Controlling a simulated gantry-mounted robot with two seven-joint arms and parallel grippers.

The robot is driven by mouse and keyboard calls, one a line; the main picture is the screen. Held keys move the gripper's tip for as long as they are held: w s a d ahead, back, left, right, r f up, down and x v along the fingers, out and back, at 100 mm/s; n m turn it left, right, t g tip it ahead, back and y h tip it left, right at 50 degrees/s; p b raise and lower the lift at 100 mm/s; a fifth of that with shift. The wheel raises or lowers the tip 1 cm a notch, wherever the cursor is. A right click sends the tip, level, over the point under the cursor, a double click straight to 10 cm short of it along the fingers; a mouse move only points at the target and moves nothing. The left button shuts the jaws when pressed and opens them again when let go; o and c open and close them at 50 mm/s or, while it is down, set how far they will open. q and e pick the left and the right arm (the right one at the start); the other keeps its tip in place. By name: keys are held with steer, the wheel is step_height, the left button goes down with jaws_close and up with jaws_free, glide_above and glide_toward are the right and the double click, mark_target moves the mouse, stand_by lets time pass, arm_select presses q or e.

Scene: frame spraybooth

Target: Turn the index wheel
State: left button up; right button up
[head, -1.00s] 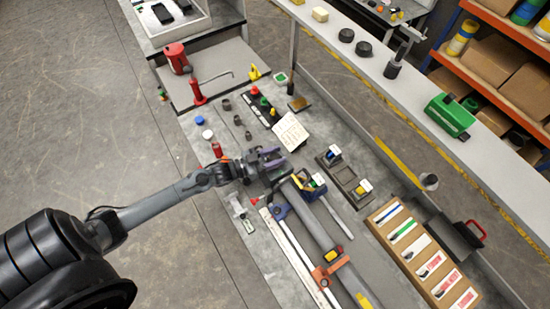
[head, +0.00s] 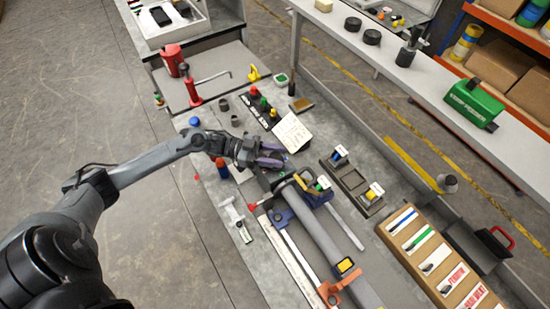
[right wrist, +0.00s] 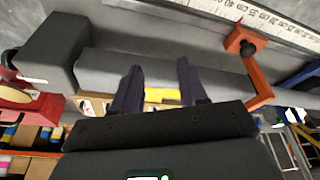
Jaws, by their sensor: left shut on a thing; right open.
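The index wheel (head: 270,181) is a dark part at the upper end of the long grey tube (head: 316,232) on the bench, partly hidden by my left gripper. My left gripper (head: 272,158), with purple fingers, reaches in from the left and is shut at the wheel's upper edge. The exact contact is too small to make out. My right gripper (right wrist: 158,85) shows in the right wrist view with its two dark purple fingers apart and nothing between them. The grey tube (right wrist: 165,68) lies beyond them.
An orange clamp (head: 331,291) sits on the tube, beside a long white scale (head: 293,262). A blue and yellow part (head: 311,190) is near the tube's upper end. A white card (head: 293,132), a two-slot black tray (head: 352,181) and a wooden label rack (head: 432,258) stand to the right.

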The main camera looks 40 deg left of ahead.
stand_by(0.3)
arm_select(q)
steer(key=o, duration=0.9)
arm_select(e)
steer(key=shift+d, duration=0.15)
